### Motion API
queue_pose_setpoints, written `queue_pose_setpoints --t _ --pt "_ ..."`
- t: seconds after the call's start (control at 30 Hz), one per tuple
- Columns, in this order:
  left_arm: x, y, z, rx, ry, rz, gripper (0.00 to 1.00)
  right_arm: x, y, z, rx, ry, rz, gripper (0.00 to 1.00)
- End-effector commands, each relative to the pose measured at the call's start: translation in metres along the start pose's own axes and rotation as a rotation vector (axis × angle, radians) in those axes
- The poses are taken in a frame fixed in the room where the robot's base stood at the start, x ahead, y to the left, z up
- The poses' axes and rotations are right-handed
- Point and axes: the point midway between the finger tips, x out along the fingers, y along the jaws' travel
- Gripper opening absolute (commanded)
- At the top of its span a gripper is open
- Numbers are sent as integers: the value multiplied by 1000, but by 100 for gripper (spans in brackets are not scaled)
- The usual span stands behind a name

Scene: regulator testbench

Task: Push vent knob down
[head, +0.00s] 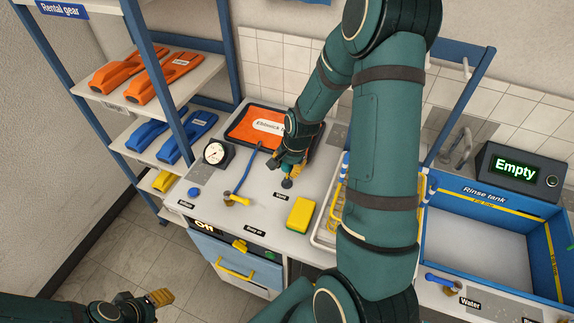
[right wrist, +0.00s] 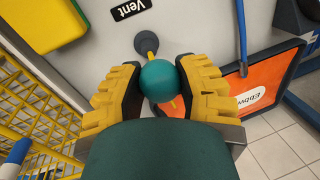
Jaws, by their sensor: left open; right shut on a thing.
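The vent knob (right wrist: 157,80) is a teal ball on a yellow stem rising from a round grey base on the bench. Its base (head: 287,183) shows just behind the "Vent" label (head: 281,197) in the head view. My right gripper (right wrist: 158,88) is shut on the vent knob, with a yellow finger on either side of the ball. My left gripper (head: 160,298) is open and empty, low at the left over the floor.
A pressure gauge (head: 214,153), a blue lever with a yellow fitting (head: 237,199) and a yellow sponge (head: 300,215) are on the bench. An orange mat in a black tray (head: 257,127) lies behind. The rinse tank (head: 480,237) is at the right; its display reads "Empty".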

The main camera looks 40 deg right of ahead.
Motion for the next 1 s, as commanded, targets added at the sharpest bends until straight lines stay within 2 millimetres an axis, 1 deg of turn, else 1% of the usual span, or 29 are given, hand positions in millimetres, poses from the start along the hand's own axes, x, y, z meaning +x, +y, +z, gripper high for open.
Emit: queue_pose_setpoints --t 0.03,0.2,0.5,0.53,0.57,0.6,0.63,0.9,1.0 --pt "8 -3 1 0 0 -1 47 9 2 0 0 -1 2 0" --pt "23 -8 3 -1 -1 -5 47 26 6 0 0 -1 2 0" --pt "22 -7 3 0 0 -5 47 26 7 1 0 -2 3 0" --pt "22 -7 3 0 0 -5 47 26 7 1 0 -2 3 39" --pt "22 -7 3 0 0 -5 47 26 7 1 0 -2 3 50" --pt "22 -7 3 0 0 -5 47 26 7 1 0 -2 3 64" --pt "22 -7 3 0 0 -5 47 26 7 1 0 -2 3 69" --pt "22 -7 3 0 0 -4 47 25 6 0 0 -1 1 69" --pt "22 -7 3 1 0 -4 47 22 6 0 0 0 1 69"
